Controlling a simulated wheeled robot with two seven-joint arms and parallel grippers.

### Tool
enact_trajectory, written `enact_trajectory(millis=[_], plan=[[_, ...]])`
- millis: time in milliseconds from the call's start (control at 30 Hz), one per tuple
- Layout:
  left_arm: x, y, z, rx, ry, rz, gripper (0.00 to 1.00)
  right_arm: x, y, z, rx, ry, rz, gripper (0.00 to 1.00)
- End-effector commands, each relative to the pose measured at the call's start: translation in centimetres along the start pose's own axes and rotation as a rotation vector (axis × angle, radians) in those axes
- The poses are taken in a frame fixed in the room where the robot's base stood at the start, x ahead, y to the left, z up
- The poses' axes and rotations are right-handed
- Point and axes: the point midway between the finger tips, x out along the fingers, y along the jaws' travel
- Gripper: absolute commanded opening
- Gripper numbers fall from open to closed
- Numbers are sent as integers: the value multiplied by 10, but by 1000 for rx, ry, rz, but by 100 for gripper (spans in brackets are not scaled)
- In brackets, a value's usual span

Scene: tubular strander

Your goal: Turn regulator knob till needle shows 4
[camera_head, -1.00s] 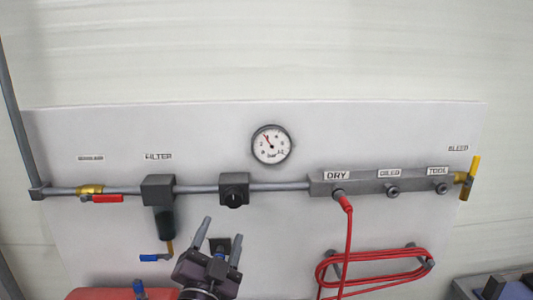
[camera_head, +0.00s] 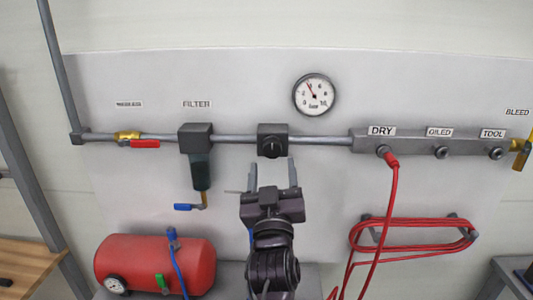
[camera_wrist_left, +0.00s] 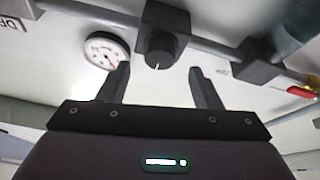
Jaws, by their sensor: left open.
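The regulator knob (camera_head: 272,148) is a black round knob on a dark block in the grey pipe. It also shows in the left wrist view (camera_wrist_left: 160,50), with a pale mark on its face. The pressure gauge (camera_head: 314,95) is white and round, up and right of the knob. Its red needle points up and slightly left; I cannot read the exact value. It also shows in the left wrist view (camera_wrist_left: 104,50). My left gripper (camera_head: 273,172) is open and empty just below the knob, its fingers spread to either side and apart from it. My right gripper is not seen.
A filter (camera_head: 196,140) hangs from the pipe on the left. A manifold (camera_head: 430,143) on the right feeds a red hose (camera_head: 394,195). A coiled red hose (camera_head: 412,240) hangs below. A red tank (camera_head: 155,262) stands at lower left.

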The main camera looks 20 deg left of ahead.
Motion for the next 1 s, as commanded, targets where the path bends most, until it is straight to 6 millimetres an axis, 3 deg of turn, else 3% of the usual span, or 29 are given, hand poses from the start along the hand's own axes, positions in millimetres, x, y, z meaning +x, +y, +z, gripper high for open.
enact_trajectory(millis=[233,633,933,1000], plan=[[36,0,-3,3,1,0,59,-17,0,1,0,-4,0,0],[43,0,0,1,-1,0,57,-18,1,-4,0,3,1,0],[43,0,0,1,-1,0,18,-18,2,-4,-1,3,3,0],[43,0,0,2,-1,0,14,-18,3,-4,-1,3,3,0]])
